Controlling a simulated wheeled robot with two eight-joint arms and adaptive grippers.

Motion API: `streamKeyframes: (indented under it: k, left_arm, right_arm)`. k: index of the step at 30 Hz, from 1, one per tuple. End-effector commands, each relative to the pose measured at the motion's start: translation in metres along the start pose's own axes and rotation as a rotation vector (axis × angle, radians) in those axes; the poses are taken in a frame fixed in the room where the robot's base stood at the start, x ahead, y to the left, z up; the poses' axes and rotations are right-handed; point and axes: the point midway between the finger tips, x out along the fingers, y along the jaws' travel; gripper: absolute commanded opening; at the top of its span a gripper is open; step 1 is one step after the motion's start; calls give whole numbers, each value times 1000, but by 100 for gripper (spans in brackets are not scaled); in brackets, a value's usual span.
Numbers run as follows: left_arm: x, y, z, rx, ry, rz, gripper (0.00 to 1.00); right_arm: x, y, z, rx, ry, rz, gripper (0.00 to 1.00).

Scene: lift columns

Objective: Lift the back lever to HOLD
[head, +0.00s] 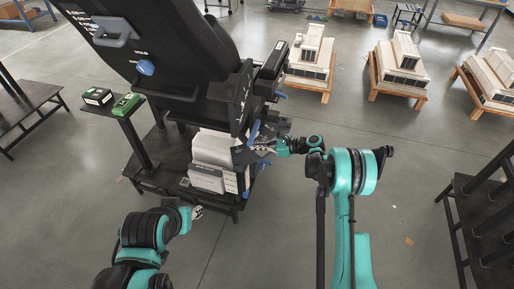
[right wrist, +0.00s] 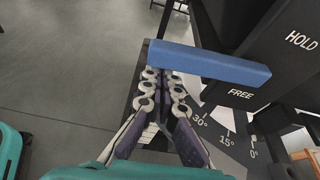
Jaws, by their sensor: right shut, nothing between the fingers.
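A blue lever bar (right wrist: 210,64) lies across the right wrist view, beside the black panel marked FREE, with HOLD printed higher up. In the head view a blue lever (head: 255,131) shows on the right side of the black seat unit. My right gripper (head: 262,146) is by that side, its fingers shut and empty. In the right wrist view its fingertips (right wrist: 162,76) are close to the left end of the bar; I cannot tell whether they touch it. My left gripper (head: 197,212) is small and partly hidden at the lower left.
The black seat back (head: 160,40) has another handle and a blue knob (head: 145,67). White boxes (head: 212,160) sit below the seat. A green box (head: 126,104) stands on a side shelf. Loaded pallets (head: 402,62) stand at the back right. Floor around my right arm is open.

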Motion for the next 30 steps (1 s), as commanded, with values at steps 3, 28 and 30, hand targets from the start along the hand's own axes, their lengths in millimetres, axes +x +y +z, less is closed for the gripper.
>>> streamKeyframes:
  k: [3,28,30]
  left_arm:
    - [-3,0,-2,0,0,0,39]
    - [-9,0,-7,0,0,0,39]
    - [-9,0,-7,0,0,0,39]
  right_arm:
    - [-4,1,11,88,-1,31,0]
    - [-15,-1,43,155,-3,53,0]
    - [-15,-2,43,155,-4,53,0]
